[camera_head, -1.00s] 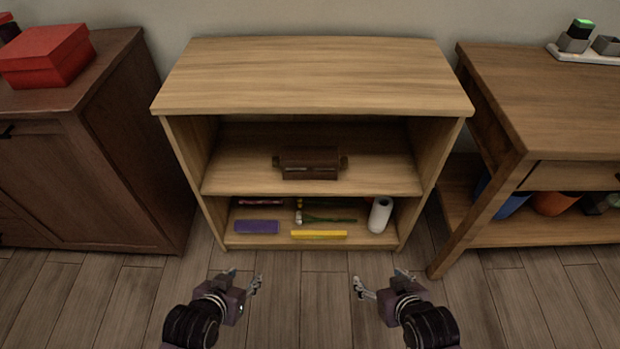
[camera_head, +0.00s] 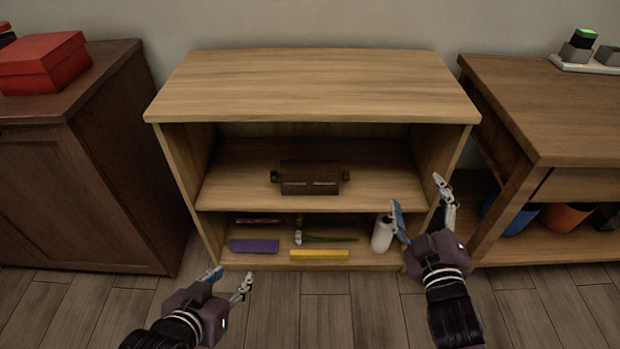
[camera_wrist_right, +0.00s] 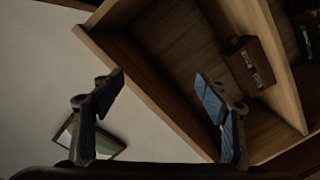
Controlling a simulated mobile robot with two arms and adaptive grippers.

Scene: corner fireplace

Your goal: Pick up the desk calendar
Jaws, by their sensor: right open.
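A dark brown boxy object (camera_head: 309,177) with a knob at each side and two pale marks on its front sits on the middle shelf of the wooden bookcase. It also shows at the upper right of the right wrist view (camera_wrist_right: 249,66). I cannot tell whether it is the desk calendar; nothing else in view is clearly one. My right gripper (camera_head: 416,196) is open and empty, raised in front of the bookcase's right side, to the right of the brown object. My left gripper (camera_head: 229,281) is open and empty, low in front of the bookcase's left side.
The bookcase (camera_head: 310,85) has a bare top. Its lower shelf holds a purple block (camera_head: 254,246), a yellow bar (camera_head: 319,254) and a white cylinder (camera_head: 381,234), partly behind my right gripper. A dark cabinet (camera_head: 80,190) stands left, a wooden table (camera_head: 550,110) right.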

